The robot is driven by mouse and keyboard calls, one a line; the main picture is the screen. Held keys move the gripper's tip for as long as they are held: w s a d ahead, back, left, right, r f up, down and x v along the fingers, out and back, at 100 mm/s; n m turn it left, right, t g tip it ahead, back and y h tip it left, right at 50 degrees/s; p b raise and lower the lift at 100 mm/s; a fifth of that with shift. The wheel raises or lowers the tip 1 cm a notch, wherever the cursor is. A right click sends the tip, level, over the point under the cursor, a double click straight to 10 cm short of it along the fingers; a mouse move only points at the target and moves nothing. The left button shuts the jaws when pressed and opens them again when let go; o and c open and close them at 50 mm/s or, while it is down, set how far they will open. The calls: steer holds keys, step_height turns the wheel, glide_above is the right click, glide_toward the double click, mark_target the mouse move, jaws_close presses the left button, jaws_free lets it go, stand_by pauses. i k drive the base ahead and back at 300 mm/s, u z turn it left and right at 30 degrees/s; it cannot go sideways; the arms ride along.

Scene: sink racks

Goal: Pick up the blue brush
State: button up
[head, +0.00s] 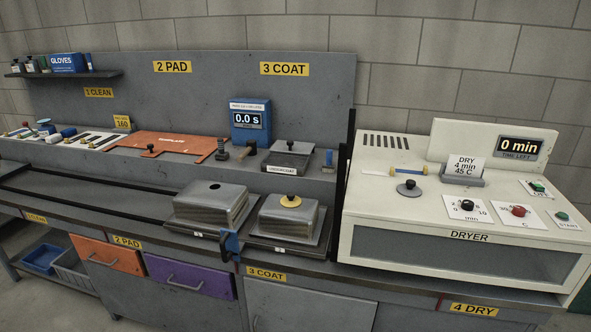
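A small blue upright piece (328,158) stands on the raised back ledge, right of a grey lidded box; it may be the blue brush, but it is too small to tell. Other small blue items, one of them roller-like (68,132), lie among the tools at the far left under the 1 CLEAN label. Another blue piece (230,243) is at the counter's front edge, below the left grey box; its kind is unclear. My gripper is not in view.
Two grey lidded boxes (212,203) (288,220) stand at the counter's front. An orange mat (170,145) and blue timer (250,121) are behind. The cream dryer (390,215) fills the right. A dark vertical post (343,175) stands beside it.

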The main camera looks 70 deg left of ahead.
mark_target(328, 167)
steer(key=u, duration=0.05)
steer(key=k, duration=0.45)
steer(key=u, duration=2.25)
